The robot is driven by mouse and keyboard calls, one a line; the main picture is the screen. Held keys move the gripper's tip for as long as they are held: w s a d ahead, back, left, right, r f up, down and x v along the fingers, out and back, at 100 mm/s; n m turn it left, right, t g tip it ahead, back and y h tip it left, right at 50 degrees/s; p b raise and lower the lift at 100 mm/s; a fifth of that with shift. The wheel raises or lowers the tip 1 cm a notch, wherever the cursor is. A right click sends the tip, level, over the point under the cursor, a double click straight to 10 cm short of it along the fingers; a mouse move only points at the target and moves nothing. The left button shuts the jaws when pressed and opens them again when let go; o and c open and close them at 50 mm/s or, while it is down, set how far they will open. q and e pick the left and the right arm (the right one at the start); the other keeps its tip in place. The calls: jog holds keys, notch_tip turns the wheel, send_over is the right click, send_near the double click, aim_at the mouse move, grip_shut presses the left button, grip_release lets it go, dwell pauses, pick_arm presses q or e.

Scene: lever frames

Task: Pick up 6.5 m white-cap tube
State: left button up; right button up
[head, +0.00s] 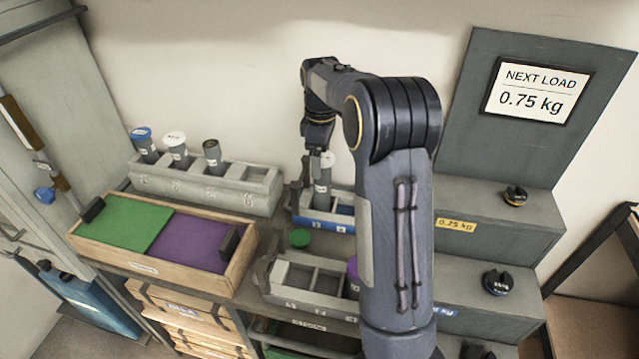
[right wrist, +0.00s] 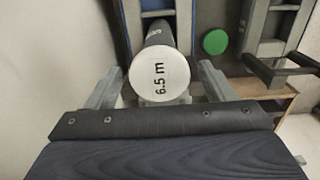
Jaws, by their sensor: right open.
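The grey tube with the white cap marked 6.5 m (right wrist: 160,78) is seen end-on in the right wrist view. In the head view the tube (head: 322,190) stands upright at the blue-fronted rack (head: 318,220), partly hidden by my right arm. My right gripper (head: 320,150) is open at the tube's top. In the right wrist view its two fingers (right wrist: 158,88) lie on either side of the cap, with a visible gap at the right finger. Contact at the left finger cannot be told. My left gripper is not in view.
A grey rack (head: 160,186) at the back left holds tubes with blue, white and dark caps. A green disc (head: 299,238) lies before the blue rack. A front rack (head: 290,297) has a purple-capped item (head: 352,268). A wooden tray (head: 150,268) stands left; weight steps (head: 490,225) stand right.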

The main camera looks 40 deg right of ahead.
aim_at(322, 186)
notch_tip(322, 186, down, 3)
jog(key=shift+s+d+f, duration=0.1)
jog(key=shift+s, duration=0.05)
jog(key=shift+c, duration=0.3)
jog(key=c, duration=1.6)
